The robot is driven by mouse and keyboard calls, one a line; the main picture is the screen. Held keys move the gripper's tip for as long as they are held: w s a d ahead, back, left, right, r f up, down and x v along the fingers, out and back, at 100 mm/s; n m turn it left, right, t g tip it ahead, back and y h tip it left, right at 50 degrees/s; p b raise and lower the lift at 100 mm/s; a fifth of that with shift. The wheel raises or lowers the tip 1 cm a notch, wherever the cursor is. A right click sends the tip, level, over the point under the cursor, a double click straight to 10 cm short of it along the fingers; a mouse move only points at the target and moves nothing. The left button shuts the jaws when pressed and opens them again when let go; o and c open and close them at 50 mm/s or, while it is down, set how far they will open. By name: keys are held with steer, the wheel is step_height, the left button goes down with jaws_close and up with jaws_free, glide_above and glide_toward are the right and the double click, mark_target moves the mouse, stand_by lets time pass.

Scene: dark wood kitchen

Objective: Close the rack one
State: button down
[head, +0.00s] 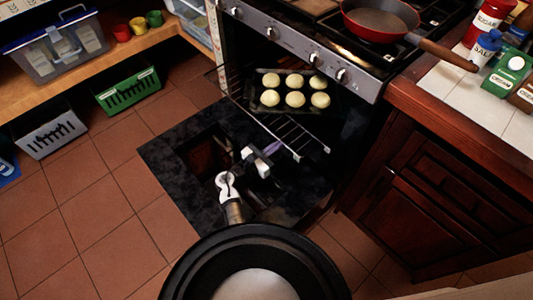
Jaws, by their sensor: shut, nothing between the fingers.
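The oven stands open, its black door (175,160) folded down flat toward me with a window in it. A wire oven rack (297,138) sticks partly out of the oven opening above the door. My gripper (272,148) is shut and empty, close to the rack's left front end. I cannot tell whether it touches the rack. A dark baking tray (258,79) with several pale dough balls sits deeper in the oven. What supports the tray is hard to make out.
A red pan (380,18) sits on the stove, its handle reaching over the right counter, where jars (488,20) stand. A dark wood cabinet (420,185) borders the oven on the right. Green (128,90) and white (50,133) baskets stand at left. The tiled floor at lower left is clear.

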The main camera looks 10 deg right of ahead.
mark_target(316, 115)
steer(key=b+x, duration=0.5)
steer(key=x, duration=1.5)
steer(key=shift+d+f, duration=0.15)
steer(key=shift+w+d, duration=0.2)
steer(key=shift+w+d+r+b, duration=0.1)
steer(key=shift+r+b, duration=0.2)
steer(key=shift+d+r, duration=0.1)
